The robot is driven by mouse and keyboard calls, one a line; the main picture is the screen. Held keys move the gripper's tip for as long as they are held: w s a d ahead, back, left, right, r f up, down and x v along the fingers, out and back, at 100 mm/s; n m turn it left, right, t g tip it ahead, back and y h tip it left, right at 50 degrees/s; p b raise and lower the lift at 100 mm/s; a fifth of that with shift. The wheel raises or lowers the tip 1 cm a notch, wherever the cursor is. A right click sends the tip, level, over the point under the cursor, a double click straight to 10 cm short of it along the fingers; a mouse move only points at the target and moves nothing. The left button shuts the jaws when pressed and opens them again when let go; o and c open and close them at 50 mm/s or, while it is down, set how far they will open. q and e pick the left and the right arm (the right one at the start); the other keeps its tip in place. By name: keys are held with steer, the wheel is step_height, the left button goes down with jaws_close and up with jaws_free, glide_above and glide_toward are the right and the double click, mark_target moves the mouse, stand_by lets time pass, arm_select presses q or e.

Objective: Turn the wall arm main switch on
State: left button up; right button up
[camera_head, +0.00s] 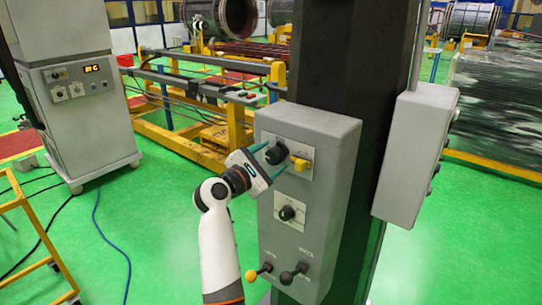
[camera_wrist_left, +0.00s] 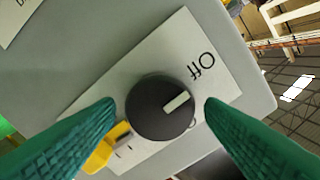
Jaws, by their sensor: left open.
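The main switch is a black rotary knob (camera_head: 276,153) on a pale label plate near the top of the grey control box (camera_head: 335,150). In the left wrist view the knob (camera_wrist_left: 150,110) has a white pointer mark aimed toward the printed word "Off" (camera_wrist_left: 202,66). A yellow part (camera_head: 300,163) sits beside the knob, and it also shows in the left wrist view (camera_wrist_left: 108,148). My left gripper (camera_head: 275,164) is open at the box's front. Its green fingers (camera_wrist_left: 160,104) stand on either side of the knob; I cannot tell whether they touch it. My right gripper is out of sight.
A second black knob (camera_head: 287,213) and two levers, one yellow-tipped (camera_head: 252,275) and one black (camera_head: 287,277), are lower on the box. The box hangs on a dark column (camera_head: 345,60). Another grey box (camera_head: 415,155) is at the right. A grey cabinet (camera_head: 80,120) stands left.

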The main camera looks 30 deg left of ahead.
arm_select(q)
steer(key=shift+w, duration=0.3)
steer(key=shift+d, duration=0.1)
steer(key=c, duration=1)
steer(key=shift+o, duration=0.2)
